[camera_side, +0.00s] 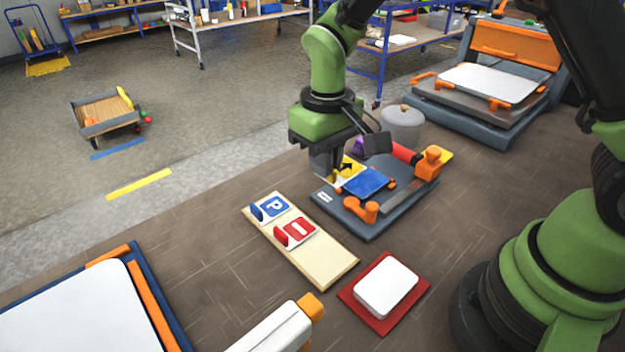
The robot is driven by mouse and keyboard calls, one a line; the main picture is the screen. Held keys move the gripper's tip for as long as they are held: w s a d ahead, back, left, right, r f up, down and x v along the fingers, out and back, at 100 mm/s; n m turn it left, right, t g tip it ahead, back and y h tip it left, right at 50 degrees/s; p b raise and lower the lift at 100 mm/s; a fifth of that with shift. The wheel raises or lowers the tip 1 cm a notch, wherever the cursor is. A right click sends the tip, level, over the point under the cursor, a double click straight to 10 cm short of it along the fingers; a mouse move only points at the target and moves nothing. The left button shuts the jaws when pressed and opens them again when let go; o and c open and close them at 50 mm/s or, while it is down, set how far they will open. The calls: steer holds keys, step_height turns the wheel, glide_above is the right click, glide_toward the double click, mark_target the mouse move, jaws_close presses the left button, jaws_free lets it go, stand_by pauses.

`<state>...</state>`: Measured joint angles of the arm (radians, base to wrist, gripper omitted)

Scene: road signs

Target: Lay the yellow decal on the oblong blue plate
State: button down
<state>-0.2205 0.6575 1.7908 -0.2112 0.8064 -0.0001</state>
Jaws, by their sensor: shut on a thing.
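My gripper (335,177) is shut on the yellow decal (351,170), which has a black mark and a white part beside it. My gripper hides part of the decal. The blue plate (366,183) lies on a dark grey fixture (352,218) with orange clamps. The decal is at the plate's upper left side in the picture. I cannot tell whether it touches the plate or hangs just above it.
A red roller (403,153) lies at the fixture's back, near a grey canister (402,127). A wooden board (318,262) holds a blue P sign (274,207) and a red sign (300,230). A white block on a red mat (376,315) stands in front.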

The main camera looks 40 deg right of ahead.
glide_toward(351, 189)
steer(key=shift+f, duration=2.8)
steer(key=shift+f, duration=0.25)
steer(key=c, duration=0.5)
jaws_free()
steer(key=shift+r, duration=3.55)
